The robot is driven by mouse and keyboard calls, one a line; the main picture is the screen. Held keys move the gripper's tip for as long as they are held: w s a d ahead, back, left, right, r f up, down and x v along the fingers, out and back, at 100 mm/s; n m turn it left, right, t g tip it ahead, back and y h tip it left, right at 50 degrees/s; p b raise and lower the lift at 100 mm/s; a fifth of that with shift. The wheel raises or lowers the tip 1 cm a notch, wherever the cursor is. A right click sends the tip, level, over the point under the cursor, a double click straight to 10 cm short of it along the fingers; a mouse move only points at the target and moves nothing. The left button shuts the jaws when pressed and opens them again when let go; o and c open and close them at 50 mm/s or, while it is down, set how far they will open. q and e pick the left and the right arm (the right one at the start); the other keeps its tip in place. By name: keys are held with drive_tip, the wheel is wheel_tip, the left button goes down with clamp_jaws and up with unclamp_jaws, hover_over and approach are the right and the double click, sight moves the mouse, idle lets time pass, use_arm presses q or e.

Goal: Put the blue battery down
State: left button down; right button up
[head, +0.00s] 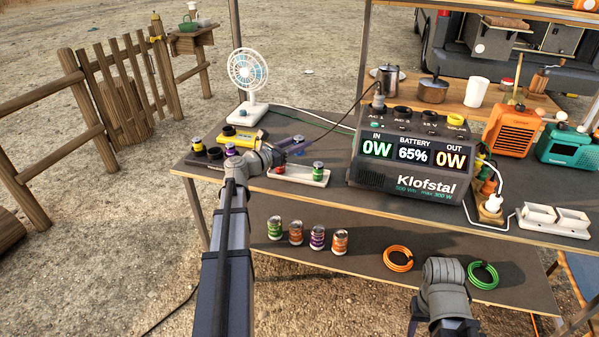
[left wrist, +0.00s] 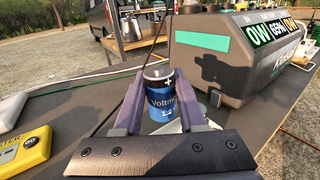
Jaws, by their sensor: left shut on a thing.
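The blue battery (left wrist: 162,100) stands upright between the fingers of my left gripper (left wrist: 165,110) in the left wrist view. Its plus-marked top and printed label face the camera. In the head view my left gripper (head: 297,146) is over the upper table, left of the power station; the battery is hard to make out there. A white tray (head: 292,176) lies just below and in front of the gripper, with a green-topped battery (head: 318,172) at its right end. Whether the held battery touches anything is hidden. My right arm shows at the bottom, but its fingertips do not.
The Klofstal power station (head: 402,165) stands right of the gripper. A yellow device (head: 243,137), a white fan (head: 248,80) and a dark tray (head: 203,163) with several batteries are left.

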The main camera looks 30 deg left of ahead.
sight(299, 155)
use_arm(q)
wheel_tip(299, 155, down, 5)
drive_tip(key=b, duration=0.3)
drive_tip(key=shift+r+b, duration=0.15)
drive_tip(key=shift+b, duration=0.15)
wheel_tip(299, 155, down, 4)
drive_tip(key=b, duration=0.3)
drive_tip(key=shift+r+b, duration=0.2)
drive_tip(key=shift+b, duration=0.1)
drive_tip(key=shift+f, duration=0.2)
drive_tip(key=c, duration=0.8)
unclamp_jaws()
drive_tip(key=shift+o, duration=0.2)
